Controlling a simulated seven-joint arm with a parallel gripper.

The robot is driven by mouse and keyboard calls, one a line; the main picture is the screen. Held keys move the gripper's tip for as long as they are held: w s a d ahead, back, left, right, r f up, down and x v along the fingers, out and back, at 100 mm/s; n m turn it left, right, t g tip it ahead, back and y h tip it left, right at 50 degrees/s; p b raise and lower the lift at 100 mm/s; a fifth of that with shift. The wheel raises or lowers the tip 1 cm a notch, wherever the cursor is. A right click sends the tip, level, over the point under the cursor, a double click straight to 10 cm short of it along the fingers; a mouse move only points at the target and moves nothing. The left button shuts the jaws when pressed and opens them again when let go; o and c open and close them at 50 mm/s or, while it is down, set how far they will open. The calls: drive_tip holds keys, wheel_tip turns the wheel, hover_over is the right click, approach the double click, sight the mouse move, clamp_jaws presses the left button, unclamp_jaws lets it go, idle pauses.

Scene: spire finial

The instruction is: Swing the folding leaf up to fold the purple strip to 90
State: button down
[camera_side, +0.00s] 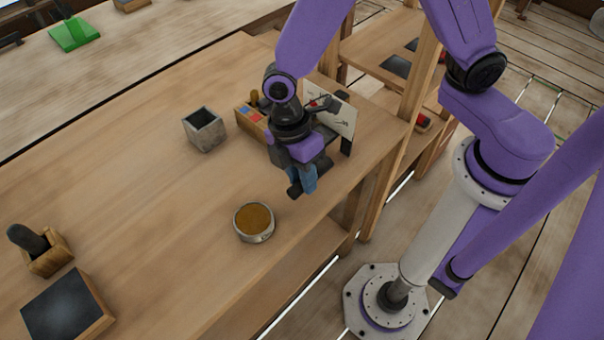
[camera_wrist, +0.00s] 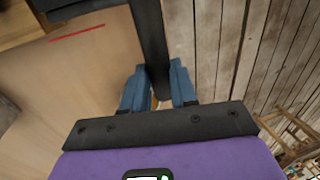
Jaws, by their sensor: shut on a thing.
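My gripper (camera_side: 303,183) is at the right front edge of the bench, pointing down, with its blue fingers low. In the wrist view its two blue fingers (camera_wrist: 158,78) stand on either side of a dark bar (camera_wrist: 151,38) and are shut on it. The bar looks like the handle of the folding leaf. It runs up to a dark crosspiece (camera_wrist: 75,6) at the top of the picture. I cannot make out the purple strip or the leaf's angle; my wrist hides much of that spot in the side view.
A pale panel with marks (camera_side: 341,117) stands just behind my gripper. A wooden box with coloured squares (camera_side: 249,123), a grey square pot (camera_side: 204,129) and a round tin (camera_side: 254,222) are nearby. A dark slab (camera_side: 62,308) lies at lower left. The bench middle is clear.

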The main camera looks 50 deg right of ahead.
drive_tip(key=w+r+g, duration=0.2)
drive_tip(key=w+g, duration=0.2)
drive_tip(key=w, duration=0.3)
drive_tip(key=w+r+g, duration=0.2)
drive_tip(key=w+g, duration=0.2)
drive_tip(key=w, duration=0.3)
drive_tip(key=shift+w+r+g, duration=0.25)
drive_tip(key=shift+w+g, duration=0.15)
idle(0.4)
idle(0.5)
drive_tip(key=c, duration=0.9)
unclamp_jaws()
drive_tip(key=shift+w+r, duration=0.1)
